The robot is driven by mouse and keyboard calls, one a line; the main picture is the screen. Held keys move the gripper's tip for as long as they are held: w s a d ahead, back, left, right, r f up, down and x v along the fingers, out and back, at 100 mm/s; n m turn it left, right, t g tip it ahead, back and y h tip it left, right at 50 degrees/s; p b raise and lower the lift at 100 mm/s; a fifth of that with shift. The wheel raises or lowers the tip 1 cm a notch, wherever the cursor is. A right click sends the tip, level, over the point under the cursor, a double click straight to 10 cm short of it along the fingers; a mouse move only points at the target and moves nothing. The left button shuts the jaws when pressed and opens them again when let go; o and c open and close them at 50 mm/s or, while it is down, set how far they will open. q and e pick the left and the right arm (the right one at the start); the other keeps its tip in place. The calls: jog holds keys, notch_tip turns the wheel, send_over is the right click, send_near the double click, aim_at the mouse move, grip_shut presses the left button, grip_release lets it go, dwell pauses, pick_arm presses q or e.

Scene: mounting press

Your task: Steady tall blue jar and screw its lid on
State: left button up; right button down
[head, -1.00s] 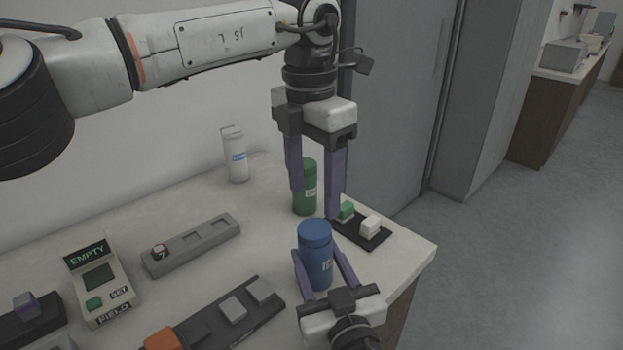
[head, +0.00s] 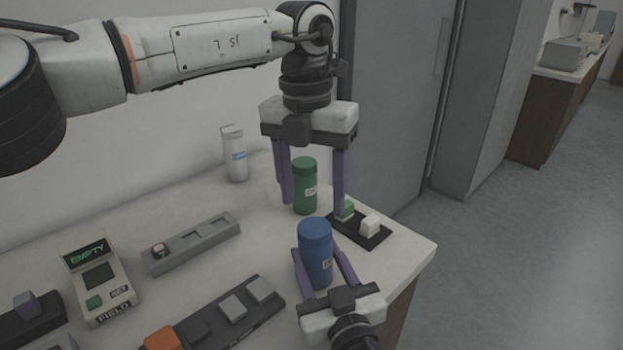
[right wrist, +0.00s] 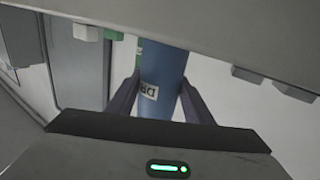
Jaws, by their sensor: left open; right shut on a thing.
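The tall blue jar (head: 316,262) stands upright near the table's front right, with a blue lid (head: 315,229) on its top; I cannot tell how tight the lid is. My right gripper (head: 325,264) is shut on the jar's body from the front. The right wrist view shows the jar (right wrist: 163,75) between its fingers, with part of a label. My left gripper (head: 312,205) is open and points down above and behind the blue jar, its fingers on either side of the green jar (head: 304,190) in the picture. I cannot tell its exact depth.
A black tray (head: 352,241) with a green and a white block lies right of the jars. A white bottle (head: 235,155) stands at the back. A grey slotted rack (head: 185,258), an "EMPTY" display box (head: 100,285) and a dark block rack (head: 215,340) lie to the left.

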aim_at(314, 228)
pick_arm(q)
notch_tip(314, 228, down, 6)
jog(key=shift+d+r, duration=0.1)
pick_arm(e)
jog(key=shift+d+f, duration=0.1)
jog(key=shift+f, duration=0.25)
pick_arm(q)
jog(key=c, duration=1.1)
jog(key=shift+m, duration=0.9)
jog(key=o, duration=1.3)
jog(key=r, duration=1.2)
jog(key=shift+s+a+r, duration=0.1)
jog(key=shift+a, duration=0.2)
